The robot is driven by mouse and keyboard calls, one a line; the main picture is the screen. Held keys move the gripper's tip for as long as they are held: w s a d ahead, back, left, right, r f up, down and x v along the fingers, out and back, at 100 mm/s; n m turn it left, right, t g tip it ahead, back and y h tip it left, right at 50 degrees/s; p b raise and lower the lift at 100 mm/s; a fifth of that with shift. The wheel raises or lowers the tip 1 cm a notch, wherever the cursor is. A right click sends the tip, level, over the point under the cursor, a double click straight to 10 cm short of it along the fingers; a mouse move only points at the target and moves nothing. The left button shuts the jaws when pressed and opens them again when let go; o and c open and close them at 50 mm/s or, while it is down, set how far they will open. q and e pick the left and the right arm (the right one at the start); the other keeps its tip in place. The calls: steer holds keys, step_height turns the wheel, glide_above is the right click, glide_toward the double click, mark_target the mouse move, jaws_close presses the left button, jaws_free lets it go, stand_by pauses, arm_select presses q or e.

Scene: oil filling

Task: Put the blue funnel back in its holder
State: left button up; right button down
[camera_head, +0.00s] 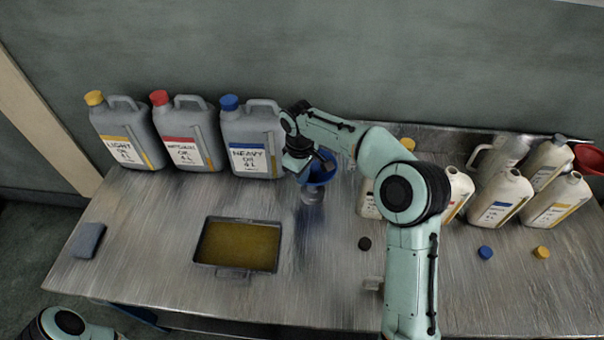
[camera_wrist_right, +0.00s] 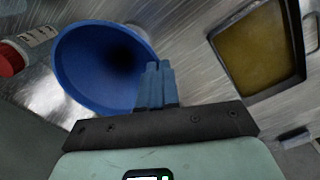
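My right gripper (camera_head: 297,160) is at the funnel's left side. In the right wrist view the funnel's wide mouth (camera_wrist_right: 100,62) shows, and the fingers of my right gripper (camera_wrist_right: 157,82) are close together at its rim, seemingly pinching it. The left gripper is out of view.
Three grey jugs (camera_head: 190,138) stand at the back left. An oil-filled tray (camera_head: 232,273) lies in front. Several pale bottles (camera_head: 500,196) stand at the right, with loose caps (camera_head: 485,252) before them. A red funnel (camera_head: 588,158) is at the far right. The front left is mostly clear.

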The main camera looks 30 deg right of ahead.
steer(key=c, duration=1.3)
jaws_free()
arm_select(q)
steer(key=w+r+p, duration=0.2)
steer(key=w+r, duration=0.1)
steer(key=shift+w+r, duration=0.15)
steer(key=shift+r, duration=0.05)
arm_select(e)
step_height(320, 180, up, 13)
steer(key=shift+a+r, duration=0.2)
steer(key=shift+a, duration=0.1)
